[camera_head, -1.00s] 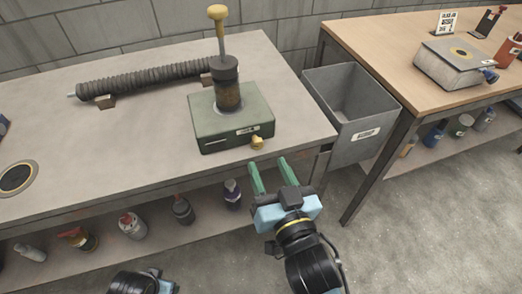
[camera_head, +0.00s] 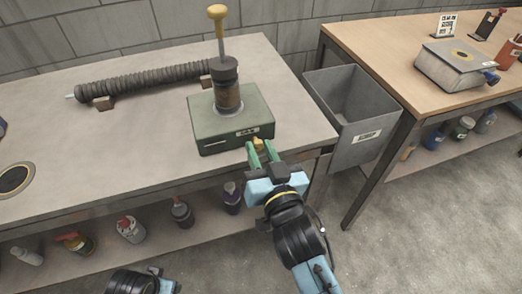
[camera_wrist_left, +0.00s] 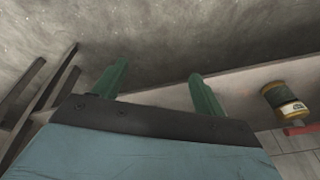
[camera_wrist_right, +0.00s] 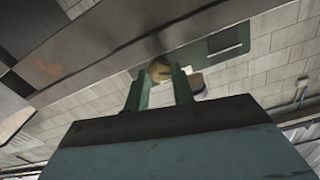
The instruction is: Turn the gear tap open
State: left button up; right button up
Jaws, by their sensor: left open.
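The gear tap (camera_head: 259,143) is a small brass-yellow knob on the front of a green box (camera_head: 232,130) near the bench's front right corner. My right gripper (camera_head: 261,150) reaches it from the front, its green fingers on either side of it. In the right wrist view the knob (camera_wrist_right: 160,70) sits between the fingertips, and the fingers are close together and look shut on it. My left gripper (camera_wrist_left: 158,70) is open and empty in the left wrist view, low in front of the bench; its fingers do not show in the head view.
A dark cylinder with a yellow-handled plunger (camera_head: 227,85) stands on the green box. A ribbed mesh tube (camera_head: 145,79) lies on supports behind it. A grey bin (camera_head: 352,115) stands right of the bench. Several bottles stand on the shelf below (camera_head: 105,235).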

jog(key=shift+c, duration=1.4)
pick_arm(q)
jog(key=shift+r, duration=0.1)
pick_arm(e)
jog(key=shift+r+n+p, duration=0.15)
jog(key=shift+n+p, duration=0.85)
jog(key=shift+p, duration=0.2)
jog(key=n+p, duration=0.2)
jog(key=shift+n, duration=0.4)
pick_arm(q)
jog(key=s+a+f, duration=0.3)
jog(key=s+f, duration=0.3)
jog(key=f, duration=0.4)
jog(key=shift+s+a+g, duration=0.35)
jog(key=shift+a+g, duration=0.05)
pick_arm(e)
jog(key=shift+n, duration=0.3)
jog(key=o, duration=1)
